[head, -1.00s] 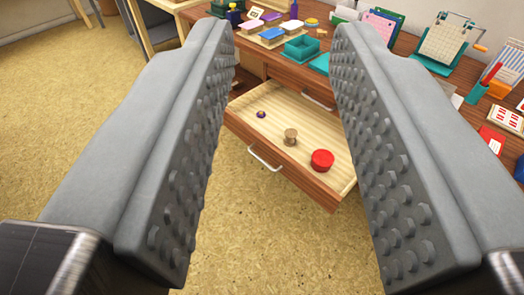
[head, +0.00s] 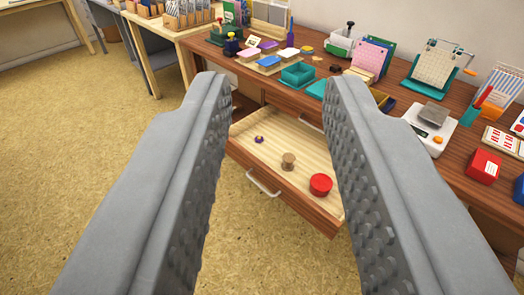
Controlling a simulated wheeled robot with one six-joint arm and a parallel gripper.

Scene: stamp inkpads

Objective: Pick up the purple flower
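A tiny purple thing with a small yellowish spot (head: 259,139) lies in the open wooden drawer (head: 290,201), near its left side; it looks like the purple flower, but it is too small to be sure. My gripper (head: 277,90) is open and empty. Its two grey studded fingers frame the drawer from left and right, and the purple thing shows between them, farther off. The right finger hides part of the desk and the drawer's right end.
A brown spool-like thing (head: 288,161) and a round red container (head: 320,184) share the drawer, right of the purple thing. The drawer's metal handle (head: 263,183) faces me. Inkpads, a teal tray (head: 297,75) and a white scale (head: 430,125) crowd the desk above. Floor in front is clear.

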